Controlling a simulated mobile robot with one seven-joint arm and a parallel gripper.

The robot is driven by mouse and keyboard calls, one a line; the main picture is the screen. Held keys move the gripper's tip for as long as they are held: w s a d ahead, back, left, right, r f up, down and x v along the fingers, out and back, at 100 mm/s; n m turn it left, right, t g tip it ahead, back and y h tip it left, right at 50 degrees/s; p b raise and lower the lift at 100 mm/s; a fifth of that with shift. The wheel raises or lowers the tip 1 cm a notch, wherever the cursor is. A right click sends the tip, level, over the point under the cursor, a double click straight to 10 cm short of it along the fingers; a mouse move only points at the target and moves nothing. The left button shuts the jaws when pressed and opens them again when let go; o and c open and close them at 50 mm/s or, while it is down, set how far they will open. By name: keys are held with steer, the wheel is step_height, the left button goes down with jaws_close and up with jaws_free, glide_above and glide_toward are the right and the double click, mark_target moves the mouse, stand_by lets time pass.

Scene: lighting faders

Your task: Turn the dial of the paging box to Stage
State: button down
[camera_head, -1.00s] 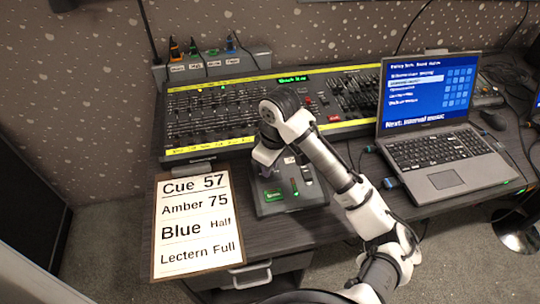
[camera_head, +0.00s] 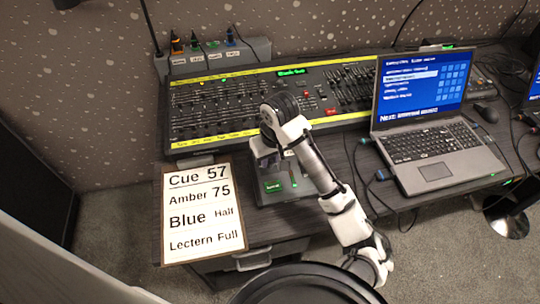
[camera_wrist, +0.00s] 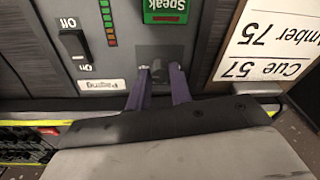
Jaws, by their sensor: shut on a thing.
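The paging box (camera_head: 292,192) is a grey unit on the desk in front of the mixing console, partly covered by my arm. In the wrist view its face (camera_wrist: 210,20) shows a green Speak button (camera_wrist: 165,12), an On/Off rocker switch (camera_wrist: 74,42), a column of level lights (camera_wrist: 108,22) and a Paging label (camera_wrist: 103,85). My gripper (camera_wrist: 161,72) points down at the box, its two purple fingers on either side of a small dark dial (camera_wrist: 159,70), closed on it. The dial's pointer and position marks cannot be made out. In the head view the dial is hidden behind my gripper.
A cue sheet (camera_head: 203,215) on a board lies left of the box. The long fader console (camera_head: 215,115) is behind it. An open laptop (camera_head: 435,150) stands to the right, with cables (camera_head: 370,175) between it and the box.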

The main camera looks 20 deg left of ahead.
mark_target(275, 172)
stand_by(0.3)
steer(key=c, duration=1.3)
jaws_free()
steer(key=shift+o, duration=0.2)
steer(key=shift+r, duration=0.1)
step_height(275, 172, up, 14)
steer(key=s+d+p, duration=0.1)
steer(key=d, duration=0.1)
steer(key=shift+s+f, duration=0.15)
steer(key=shift+f, duration=0.1)
steer(key=shift+f, duration=0.1)
